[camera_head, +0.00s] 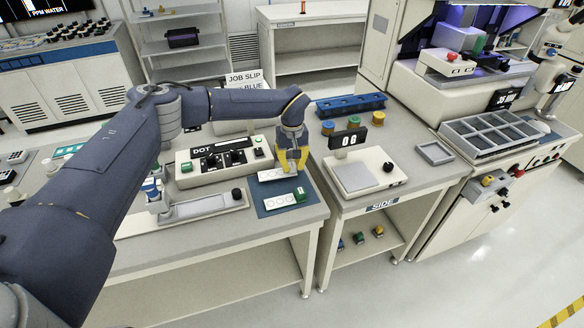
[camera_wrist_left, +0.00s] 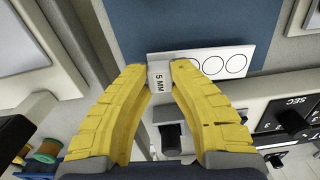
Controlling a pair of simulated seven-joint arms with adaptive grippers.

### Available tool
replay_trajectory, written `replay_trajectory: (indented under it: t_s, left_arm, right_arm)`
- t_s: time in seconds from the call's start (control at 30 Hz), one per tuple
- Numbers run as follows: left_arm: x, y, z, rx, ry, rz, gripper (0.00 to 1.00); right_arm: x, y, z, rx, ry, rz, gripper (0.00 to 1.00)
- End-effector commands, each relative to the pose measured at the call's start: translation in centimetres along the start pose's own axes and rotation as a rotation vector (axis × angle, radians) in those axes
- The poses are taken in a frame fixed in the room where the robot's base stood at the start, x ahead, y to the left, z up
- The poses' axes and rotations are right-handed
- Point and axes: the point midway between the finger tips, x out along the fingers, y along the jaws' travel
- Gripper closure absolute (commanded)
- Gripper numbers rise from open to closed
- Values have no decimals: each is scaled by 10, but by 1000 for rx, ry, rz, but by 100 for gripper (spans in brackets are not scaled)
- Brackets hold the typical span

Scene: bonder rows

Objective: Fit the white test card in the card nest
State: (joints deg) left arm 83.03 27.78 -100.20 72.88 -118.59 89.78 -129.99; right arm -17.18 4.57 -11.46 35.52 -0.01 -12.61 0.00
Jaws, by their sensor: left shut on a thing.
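A white card with a row of black circles (camera_head: 270,175) is at the far edge of the blue mat (camera_head: 267,211) in the head view. It also shows in the left wrist view (camera_wrist_left: 234,62), with a pale tab marked "5 MM" (camera_wrist_left: 160,78) at its end. My left gripper (camera_head: 291,166) is shut on this tab; its yellow fingers (camera_wrist_left: 167,74) stand on either side of it. I cannot tell whether the card touches the mat. A second white card (camera_head: 280,202) with a green block lies nearer on the mat. I cannot pick out the card nest for certain. My right gripper is not in view.
A control box marked "DOT" (camera_head: 213,168) stands behind the mat, with a long metal fixture (camera_head: 205,206) to the left. On the right are a scale-like device (camera_head: 356,175), a small grey tray (camera_head: 434,153) and a blue rack (camera_head: 350,105).

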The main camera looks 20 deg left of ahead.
Motion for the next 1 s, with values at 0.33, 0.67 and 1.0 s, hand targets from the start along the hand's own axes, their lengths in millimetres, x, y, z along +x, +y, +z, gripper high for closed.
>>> replay_trajectory:
  t_s: [0.33,0.67,1.0]
  left_arm:
    - [-22,0,0,-1,0,1,100]
    - [-41,0,0,0,0,1,100]
    - [-52,0,0,-1,-1,0,100]
  right_arm:
    - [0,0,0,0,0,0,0]
    - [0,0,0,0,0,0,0]
    - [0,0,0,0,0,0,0]
